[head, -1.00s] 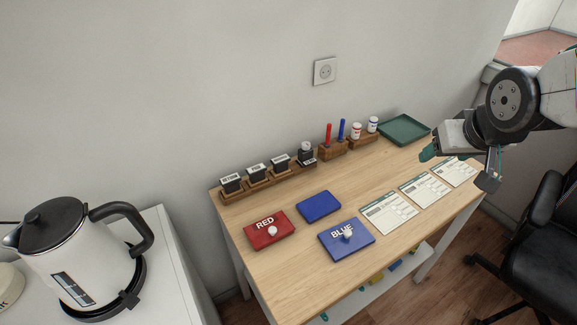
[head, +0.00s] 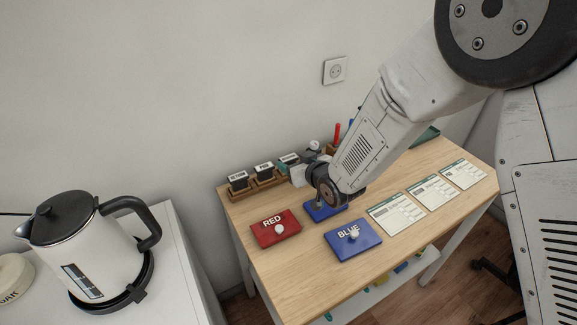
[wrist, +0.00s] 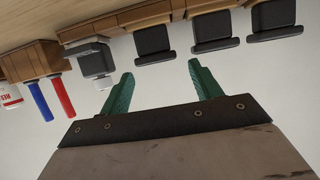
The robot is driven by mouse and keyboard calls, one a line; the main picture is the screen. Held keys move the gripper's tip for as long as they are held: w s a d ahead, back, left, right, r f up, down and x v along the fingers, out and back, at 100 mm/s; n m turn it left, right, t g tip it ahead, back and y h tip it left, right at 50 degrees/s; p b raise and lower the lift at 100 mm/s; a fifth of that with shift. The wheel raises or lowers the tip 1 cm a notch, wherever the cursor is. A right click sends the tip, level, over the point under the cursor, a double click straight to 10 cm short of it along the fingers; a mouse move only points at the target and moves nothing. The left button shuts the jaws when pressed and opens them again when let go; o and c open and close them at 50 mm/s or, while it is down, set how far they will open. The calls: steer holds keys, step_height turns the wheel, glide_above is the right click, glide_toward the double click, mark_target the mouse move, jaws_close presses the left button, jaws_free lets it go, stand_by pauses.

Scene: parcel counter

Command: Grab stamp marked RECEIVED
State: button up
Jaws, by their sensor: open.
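A row of block-shaped stamps with dark bodies and white label tops stands in a wooden rack (head: 232,193) along the wall. The left stamp (head: 238,182), the middle stamp (head: 263,169) and the right stamp (head: 288,160) show in the head view; their labels are too small to read surely, so I cannot tell which says RECEIVED. My gripper (wrist: 160,68) is open and empty. In the upside-down wrist view, the stamp (wrist: 153,42) beside the pale-knobbed one lies ahead between the green fingers, apart from them. In the head view my arm partly hides this end of the rack.
A pale-knobbed stamp (wrist: 97,62) stands beside that stamp. Red and blue pens (wrist: 62,97) are further along. A red pad (head: 268,240), a blue pad (head: 370,236) and another blue pad (head: 313,211) lie below my arm. Paper forms (head: 398,214) lie right.

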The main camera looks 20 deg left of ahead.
mark_target(289, 158)
steer(key=x, duration=0.5)
steer(key=shift+w+f, duration=0.25)
steer(key=c, duration=0.7)
steer(key=shift+c, duration=0.2)
steer(key=shift+r, duration=0.15)
